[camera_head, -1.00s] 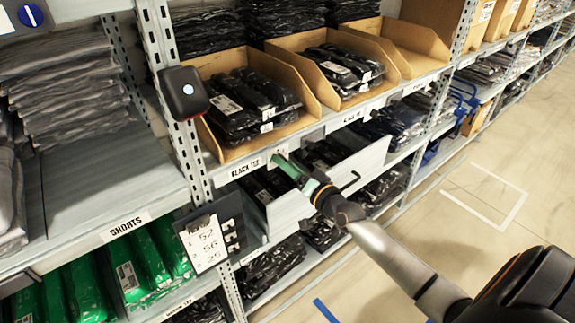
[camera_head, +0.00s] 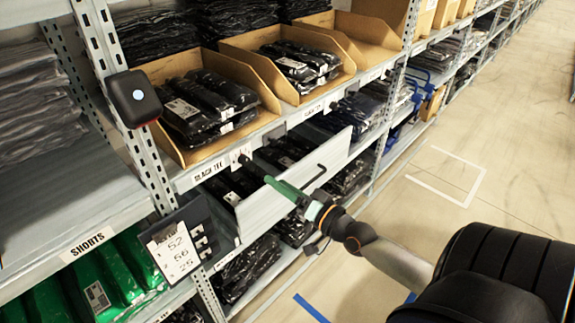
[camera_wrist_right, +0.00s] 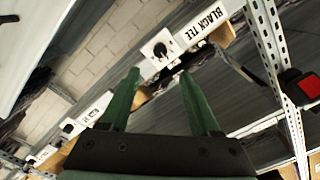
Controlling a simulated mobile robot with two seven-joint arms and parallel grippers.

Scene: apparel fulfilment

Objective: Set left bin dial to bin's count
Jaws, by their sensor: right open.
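The left bin (camera_head: 158,138) is an open cardboard bin holding several black bagged packs. Its dial (camera_head: 243,157), a black knob on a white plate, sits on the shelf edge right of the BLACK TEE label. The dial also shows in the right wrist view (camera_wrist_right: 161,48), just beyond the fingertips. My right gripper (camera_head: 270,181) has green fingers and points at the dial, a little below and right of it, apart from it. In the wrist view the fingers (camera_wrist_right: 158,74) are spread with nothing between them. The knob's setting is too small to read. My left gripper is not in view.
A clipboard (camera_head: 173,252) with handwritten 52, 56 and 25 hangs on the post. A black scanner-like box (camera_head: 133,98) is on the post. The aisle floor is clear.

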